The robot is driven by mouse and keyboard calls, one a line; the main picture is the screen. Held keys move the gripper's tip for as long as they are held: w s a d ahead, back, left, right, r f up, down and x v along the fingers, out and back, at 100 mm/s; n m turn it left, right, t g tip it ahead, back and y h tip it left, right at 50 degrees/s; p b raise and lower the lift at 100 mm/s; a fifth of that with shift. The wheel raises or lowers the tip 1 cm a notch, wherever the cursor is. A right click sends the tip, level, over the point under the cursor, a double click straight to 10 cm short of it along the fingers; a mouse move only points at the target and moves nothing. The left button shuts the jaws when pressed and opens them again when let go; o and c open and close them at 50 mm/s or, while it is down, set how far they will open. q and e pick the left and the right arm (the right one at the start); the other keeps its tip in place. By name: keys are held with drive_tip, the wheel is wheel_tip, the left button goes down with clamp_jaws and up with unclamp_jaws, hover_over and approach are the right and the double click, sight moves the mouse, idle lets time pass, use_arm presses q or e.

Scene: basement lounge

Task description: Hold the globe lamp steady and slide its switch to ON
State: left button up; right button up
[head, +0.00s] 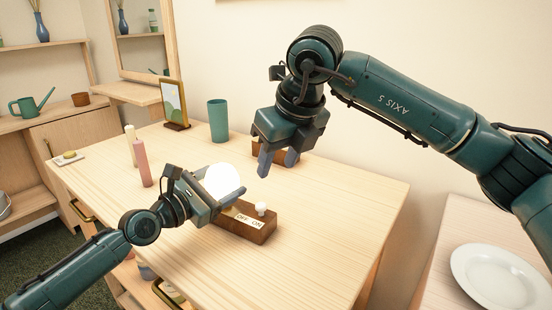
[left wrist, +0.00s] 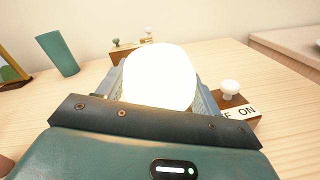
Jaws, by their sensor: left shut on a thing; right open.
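The globe lamp has a bright white globe (head: 222,182) on a brown wooden base (head: 238,228) on the table. A label on its front reads OFF at left and ON at right. The white switch knob (head: 261,208) stands at the ON end; it also shows in the left wrist view (left wrist: 230,88). My left gripper (head: 226,188) is shut on the globe, a finger on each side; the globe (left wrist: 160,78) fills the jaws in the left wrist view. My right gripper (head: 278,162) is open and empty, above the table behind the lamp, apart from the knob.
A brown block with small knobs (left wrist: 128,48) stands behind my right gripper. A teal cup (head: 218,121), a picture frame (head: 173,103) and pink (head: 143,162) and cream candles (head: 131,141) stand farther left. A white plate (head: 502,277) lies at right. The table's right front is clear.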

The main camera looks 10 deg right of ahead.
use_arm(q)
drive_tip(key=o, duration=1.3)
